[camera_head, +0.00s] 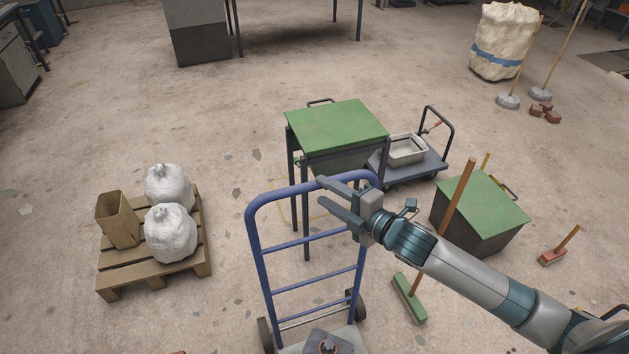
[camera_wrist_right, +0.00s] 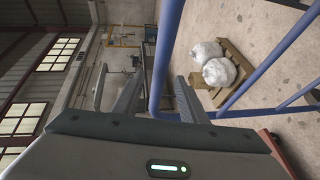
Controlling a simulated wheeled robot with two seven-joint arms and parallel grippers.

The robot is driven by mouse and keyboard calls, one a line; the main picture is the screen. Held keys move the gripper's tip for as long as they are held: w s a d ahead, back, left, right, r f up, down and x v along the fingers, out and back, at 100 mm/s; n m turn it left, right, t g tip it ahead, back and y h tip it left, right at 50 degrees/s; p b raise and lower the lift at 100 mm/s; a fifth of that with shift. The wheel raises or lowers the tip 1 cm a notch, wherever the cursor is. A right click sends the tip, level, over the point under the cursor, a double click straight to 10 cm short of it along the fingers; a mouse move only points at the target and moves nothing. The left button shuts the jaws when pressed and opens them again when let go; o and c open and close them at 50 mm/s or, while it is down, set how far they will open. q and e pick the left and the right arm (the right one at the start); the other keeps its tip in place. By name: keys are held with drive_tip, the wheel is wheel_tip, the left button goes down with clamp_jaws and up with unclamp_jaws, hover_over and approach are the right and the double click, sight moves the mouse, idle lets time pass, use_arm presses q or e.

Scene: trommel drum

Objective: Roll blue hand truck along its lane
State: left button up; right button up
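The blue hand truck (camera_head: 257,255) stands upright in the lower middle of the head view, with its looped handle at the top and dark wheels at the bottom. My right gripper (camera_head: 321,189) is at the upper right of its frame, fingers spread and pointing left. In the right wrist view a blue bar of the hand truck (camera_wrist_right: 168,45) runs between the spread fingers (camera_wrist_right: 155,95). I cannot tell whether the fingers touch it. A dark object with a rounded top (camera_head: 328,343) sits on the truck's toe plate, cut by the frame edge. My left gripper is not in view.
A wooden pallet (camera_head: 150,277) with white sacks is at left. A grey cart (camera_head: 415,165), a green-lidded bin (camera_head: 480,205) and a green broom (camera_head: 409,298) are at right. Floor between pallet and truck is clear.

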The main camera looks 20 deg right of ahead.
sight(318, 188)
drive_tip(key=shift+p+x, duration=0.5)
drive_tip(key=shift+x, duration=1.95)
drive_tip(key=shift+c, duration=0.4)
clamp_jaws()
